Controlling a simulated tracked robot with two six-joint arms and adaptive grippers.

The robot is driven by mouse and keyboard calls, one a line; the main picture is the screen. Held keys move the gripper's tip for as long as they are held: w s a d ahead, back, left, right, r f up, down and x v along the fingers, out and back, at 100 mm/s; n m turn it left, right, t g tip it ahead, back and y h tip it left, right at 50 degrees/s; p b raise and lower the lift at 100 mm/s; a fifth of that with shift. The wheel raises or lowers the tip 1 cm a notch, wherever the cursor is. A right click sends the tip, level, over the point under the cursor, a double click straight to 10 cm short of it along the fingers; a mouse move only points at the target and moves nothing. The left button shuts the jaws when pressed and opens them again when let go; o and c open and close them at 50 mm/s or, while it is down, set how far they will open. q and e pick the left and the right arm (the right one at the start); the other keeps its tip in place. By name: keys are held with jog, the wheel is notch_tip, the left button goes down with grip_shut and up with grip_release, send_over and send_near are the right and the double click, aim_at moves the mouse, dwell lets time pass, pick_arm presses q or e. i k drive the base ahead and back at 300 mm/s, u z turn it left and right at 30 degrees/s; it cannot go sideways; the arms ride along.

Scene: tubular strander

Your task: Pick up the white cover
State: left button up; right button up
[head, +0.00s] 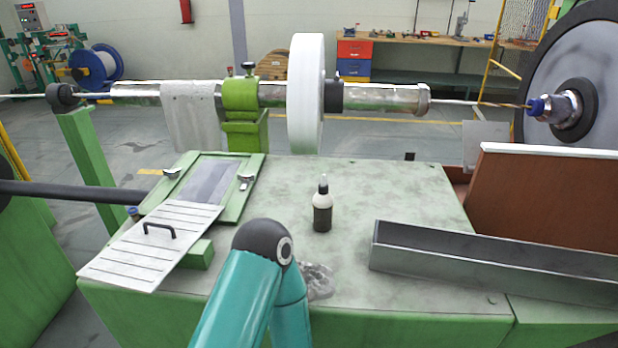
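A white slatted cover (125,262) with a black handle (160,229) lies tilted at the left of the green machine table, its near-left corner reaching past the table's edge. Its upper end lies by a green-framed opening (208,180) with metal latches at its sides. A teal arm link of mine with a dark joint rises from the bottom middle, right of the cover and apart from it in the picture. Neither of my grippers shows.
A dark bottle with a white top (322,206) stands mid-table. A crumpled grey cloth (318,281) lies beside my arm. A long metal trough (490,255) fills the right side. A shaft with a large white wheel (306,95) spans behind. Table around the bottle is clear.

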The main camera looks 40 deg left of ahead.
aim_at(140, 260)
jog(key=z, duration=1.1)
jog(key=i, duration=0.15)
jog(key=u, duration=3.1)
jog(key=k, duration=0.55)
jog(key=u, duration=0.4)
jog(key=i, duration=0.55)
jog(key=z, duration=0.25)
